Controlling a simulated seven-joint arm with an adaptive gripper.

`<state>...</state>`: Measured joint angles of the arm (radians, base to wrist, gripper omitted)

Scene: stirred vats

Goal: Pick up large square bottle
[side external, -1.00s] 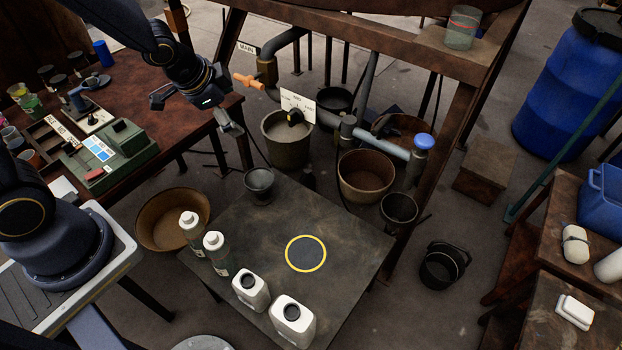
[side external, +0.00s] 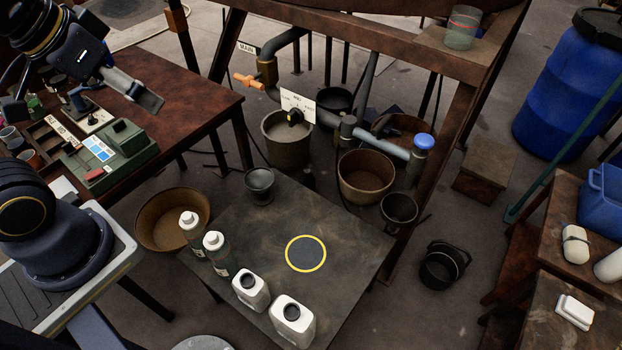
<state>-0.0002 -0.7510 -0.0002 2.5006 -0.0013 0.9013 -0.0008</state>
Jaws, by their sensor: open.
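The large square bottle (side external: 294,325) is white with a dark round opening or cap on top. It stands upright near the front edge of the low dark table (side external: 340,225). A smaller white square bottle (side external: 252,294) stands just to its left and behind it. My gripper (side external: 83,107) is open and empty at the upper left, above the brown workbench. It is well away from the large square bottle.
Buckets and a pipe with a blue knob (side external: 424,141) stand behind. The workbench (side external: 190,95) holds a green device (side external: 118,148).

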